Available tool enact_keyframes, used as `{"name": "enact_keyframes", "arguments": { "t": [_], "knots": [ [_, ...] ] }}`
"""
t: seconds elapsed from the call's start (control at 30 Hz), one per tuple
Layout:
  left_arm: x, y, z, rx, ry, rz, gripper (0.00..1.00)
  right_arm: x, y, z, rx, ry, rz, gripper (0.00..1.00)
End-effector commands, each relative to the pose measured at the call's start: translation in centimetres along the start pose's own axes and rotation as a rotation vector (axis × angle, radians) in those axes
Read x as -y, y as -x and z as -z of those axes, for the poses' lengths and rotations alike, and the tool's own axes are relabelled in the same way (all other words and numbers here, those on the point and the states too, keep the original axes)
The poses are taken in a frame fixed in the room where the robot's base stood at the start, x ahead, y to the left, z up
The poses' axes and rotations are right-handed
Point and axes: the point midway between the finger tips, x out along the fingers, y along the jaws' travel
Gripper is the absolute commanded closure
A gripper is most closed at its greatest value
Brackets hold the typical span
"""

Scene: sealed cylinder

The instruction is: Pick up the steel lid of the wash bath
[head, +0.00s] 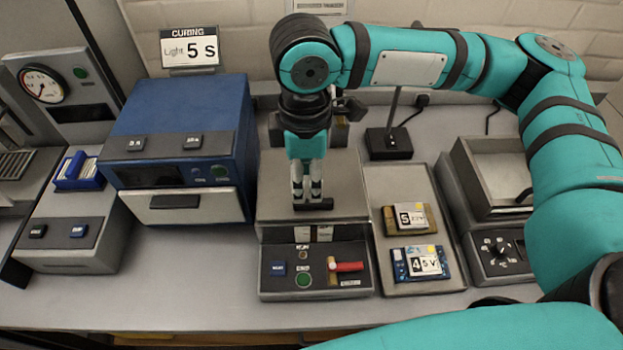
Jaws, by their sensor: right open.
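My right gripper (313,198) points down over the grey flat-topped unit (345,187) in the middle of the bench. It is open, and nothing shows clearly held in it. A dark bar sits at its tips; I cannot tell if it is the finger pads or part of the unit. At the right, a grey steel unit with a dial panel looks like the wash bath (492,262). My left gripper is not in view.
A blue curing box (178,120) and a unit with a blue rack (78,171) stand left. The front bench strip is clear.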

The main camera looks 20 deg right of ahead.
Motion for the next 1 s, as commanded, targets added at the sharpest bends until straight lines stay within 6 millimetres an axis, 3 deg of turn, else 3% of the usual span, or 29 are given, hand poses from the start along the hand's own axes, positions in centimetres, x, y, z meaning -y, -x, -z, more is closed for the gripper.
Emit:
{"name": "enact_keyframes", "arguments": {
  "t": [0.17, 0.5, 0.77, 1.0],
  "knots": [
    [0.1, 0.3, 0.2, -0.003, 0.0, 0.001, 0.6, 0.1, -1.1, -0.2, 0.002, 0.001, 0.001, 0.59],
    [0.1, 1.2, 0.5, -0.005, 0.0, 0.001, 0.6, 0.5, -5.5, -0.6, 0.001, 0.001, 0.002, 0.59],
    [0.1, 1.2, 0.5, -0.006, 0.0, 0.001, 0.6, 0.4, -5.7, -0.5, 0.0, 0.001, 0.0, 0.59],
    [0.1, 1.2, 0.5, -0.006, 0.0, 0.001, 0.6, 0.4, -5.7, -0.5, 0.0, 0.001, 0.0, 0.9]
  ]
}}
